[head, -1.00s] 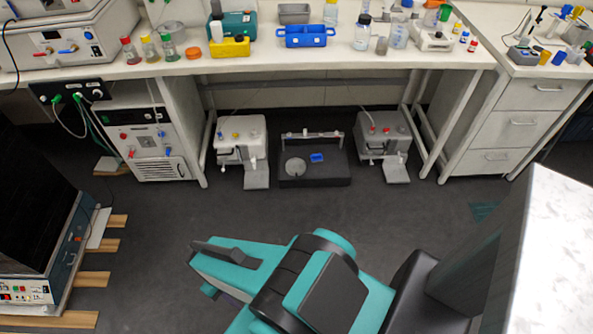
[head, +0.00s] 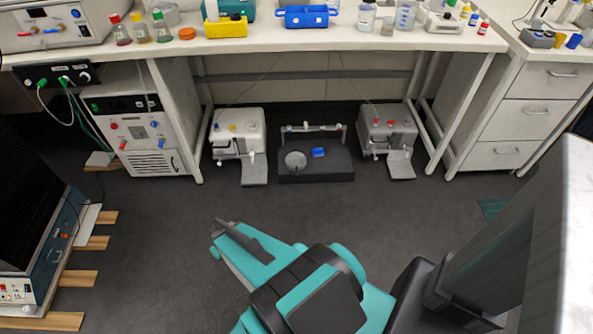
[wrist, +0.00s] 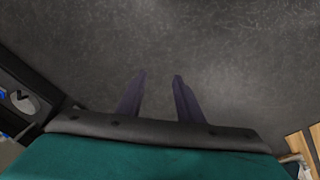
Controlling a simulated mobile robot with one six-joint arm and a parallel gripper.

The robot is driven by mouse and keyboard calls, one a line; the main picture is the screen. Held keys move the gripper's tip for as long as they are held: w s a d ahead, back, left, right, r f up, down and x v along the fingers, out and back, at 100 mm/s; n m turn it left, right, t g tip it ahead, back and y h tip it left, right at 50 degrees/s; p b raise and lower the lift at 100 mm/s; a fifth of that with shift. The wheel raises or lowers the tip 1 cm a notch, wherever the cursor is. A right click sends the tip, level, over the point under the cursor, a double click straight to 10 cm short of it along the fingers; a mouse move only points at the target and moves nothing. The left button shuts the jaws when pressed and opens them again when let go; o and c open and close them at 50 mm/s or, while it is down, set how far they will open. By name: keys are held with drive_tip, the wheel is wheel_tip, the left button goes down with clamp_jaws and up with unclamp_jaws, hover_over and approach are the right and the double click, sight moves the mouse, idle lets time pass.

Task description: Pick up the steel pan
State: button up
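A round, flat steel-coloured pan (head: 295,160) lies on the left part of a low black platform (head: 330,172) on the floor under the bench. A light round shape, probably the same pan (wrist: 22,98), shows at the left edge of the wrist view. My gripper (wrist: 160,75) points at bare dark floor, with its two dark fingers apart and nothing between them. It is away from the platform.
A small blue dish (head: 318,152) lies on the platform, right of the pan. Grey pump-like units (head: 238,140) and (head: 388,135) stand on either side. The bench top (head: 350,42) overhangs them. Wooden slats (head: 75,279) lie at left. The floor (head: 160,235) before the platform is clear.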

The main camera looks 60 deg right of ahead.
drive_tip(key=w+d+f+m+t+h+b, duration=0.1)
drive_tip(key=w+d+f+t+h+b, duration=0.3)
drive_tip(key=d, duration=0.6)
drive_tip(key=w+d+f+m+t+y+b, duration=0.1)
drive_tip(key=w+d+f+b, duration=0.1)
drive_tip(key=d+f+b, duration=0.55)
drive_tip(key=w+d+f+m+t+h+b, duration=0.1)
drive_tip(key=w+d+f+t+h+b, duration=0.2)
drive_tip(key=d, duration=0.8)
drive_tip(key=s+d+f+t+h+b, duration=0.1)
drive_tip(key=s+d+b, duration=0.2)
drive_tip(key=d+b, duration=0.2)
drive_tip(key=s+d+f+m+t+h+b, duration=0.1)
drive_tip(key=d+b, duration=0.4)
drive_tip(key=d, duration=0.6)
drive_tip(key=s+d+f+t+h+b, duration=0.2)
drive_tip(key=s+d+b, duration=0.3)
drive_tip(key=d, duration=0.3)
drive_tip(key=shift+s+m+h+b, duration=0.15)
drive_tip(key=shift+m+h+b, duration=0.15)
drive_tip(key=shift+h, duration=0.4)
drive_tip(key=b+x, duration=0.2)
drive_tip(key=x, duration=0.6)
drive_tip(key=shift+w+d, duration=0.2)
